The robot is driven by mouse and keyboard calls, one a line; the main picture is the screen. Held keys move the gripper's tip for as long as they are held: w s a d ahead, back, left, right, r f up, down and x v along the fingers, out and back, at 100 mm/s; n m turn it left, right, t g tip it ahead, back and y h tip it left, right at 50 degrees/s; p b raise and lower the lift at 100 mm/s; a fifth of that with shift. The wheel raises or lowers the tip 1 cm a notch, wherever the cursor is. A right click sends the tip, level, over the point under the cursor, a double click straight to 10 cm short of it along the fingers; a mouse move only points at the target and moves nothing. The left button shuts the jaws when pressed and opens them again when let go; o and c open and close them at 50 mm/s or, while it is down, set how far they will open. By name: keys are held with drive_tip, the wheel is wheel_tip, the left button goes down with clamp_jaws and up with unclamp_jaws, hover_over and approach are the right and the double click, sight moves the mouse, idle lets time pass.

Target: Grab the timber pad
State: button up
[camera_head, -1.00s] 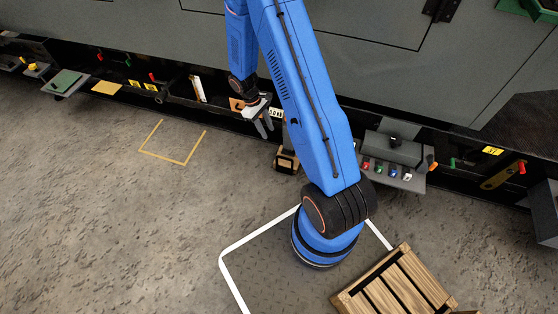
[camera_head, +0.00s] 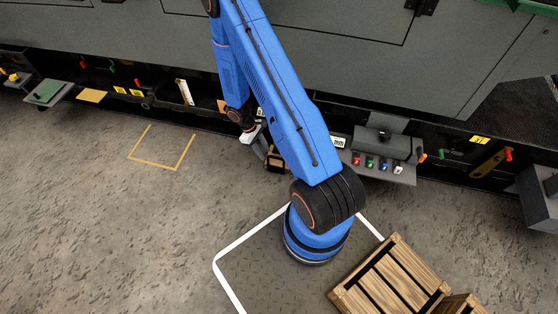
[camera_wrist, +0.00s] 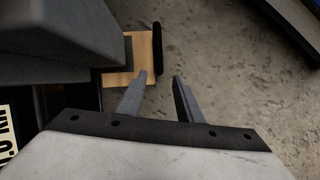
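A light wooden block, which looks like the timber pad (camera_wrist: 121,75), shows at the upper left of the wrist view, partly under a dark grey body. A black strip runs along its right edge. In the head view, the timber pad (camera_head: 277,166) sits low by the machine's base, partly hidden by my arm. My gripper (camera_wrist: 160,77) is open and empty, with its two grey fingers apart. The left fingertip overlaps the pad's lower right corner in the wrist view; I cannot tell whether they touch. In the head view, my gripper (camera_head: 261,150) is just left of the pad.
The grey machine wall (camera_head: 150,45) stands behind. A shelf with coloured knobs (camera_head: 378,165) sticks out to the right. A wooden crate (camera_head: 392,275) stands at the lower right. A yellow floor outline (camera_head: 162,165) lies at left, with bare floor around it.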

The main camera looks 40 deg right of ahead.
sight(268, 159)
drive_tip(key=shift+x, duration=3.3)
drive_tip(key=shift+w+d, duration=0.1)
drive_tip(key=shift+w, duration=0.05)
clamp_jaws()
